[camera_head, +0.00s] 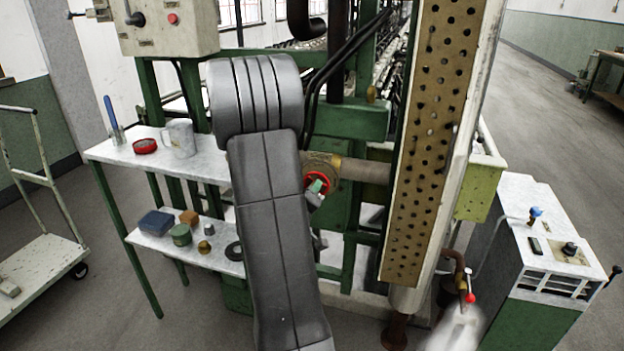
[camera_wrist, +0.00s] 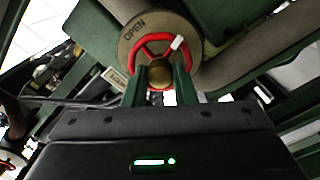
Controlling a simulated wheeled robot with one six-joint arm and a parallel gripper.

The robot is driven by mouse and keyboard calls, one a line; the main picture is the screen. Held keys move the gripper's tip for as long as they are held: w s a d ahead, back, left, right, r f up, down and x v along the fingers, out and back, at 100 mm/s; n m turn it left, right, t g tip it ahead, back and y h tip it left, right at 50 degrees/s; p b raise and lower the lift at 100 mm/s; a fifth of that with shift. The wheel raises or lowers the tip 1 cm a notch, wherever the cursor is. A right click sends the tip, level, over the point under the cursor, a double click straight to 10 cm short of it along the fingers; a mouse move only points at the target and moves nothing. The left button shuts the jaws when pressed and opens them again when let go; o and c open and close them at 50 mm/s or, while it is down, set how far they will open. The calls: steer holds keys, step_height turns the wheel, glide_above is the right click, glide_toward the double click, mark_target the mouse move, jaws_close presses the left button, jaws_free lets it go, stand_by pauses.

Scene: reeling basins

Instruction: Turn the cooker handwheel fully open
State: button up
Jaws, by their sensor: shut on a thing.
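The cooker handwheel is a red spoked wheel (camera_head: 319,183) on a brass valve, partly hidden behind my arm in the head view. In the wrist view the red handwheel (camera_wrist: 195,50) sits in front of a round plate (camera_wrist: 135,32) marked OPEN, with a white mark on the rim at upper right. My gripper (camera_wrist: 160,75) has its two green fingers pointing at the wheel. They are shut on the handwheel around its hub area; the exact contact is hard to see. The gripper also shows in the head view (camera_head: 318,186) at the wheel.
A pipe (camera_head: 365,171) runs right from the valve to a tall perforated panel (camera_head: 432,130). A side table (camera_head: 105,152) with a mug (camera_head: 180,138) and red tin (camera_head: 145,146) stands left. Steam rises near a small red-knobbed tap (camera_head: 470,297). A white-topped cabinet (camera_head: 545,225) stands right.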

steer(key=n+p, duration=0.8)
steer(key=n, duration=0.6)
steer(key=shift+p, duration=0.4)
steer(key=o, duration=0.9)
steer(key=shift+c, duration=0.2)
steer(key=b+v, duration=0.1)
steer(key=v, duration=0.6)
steer(key=shift+w, duration=0.1)
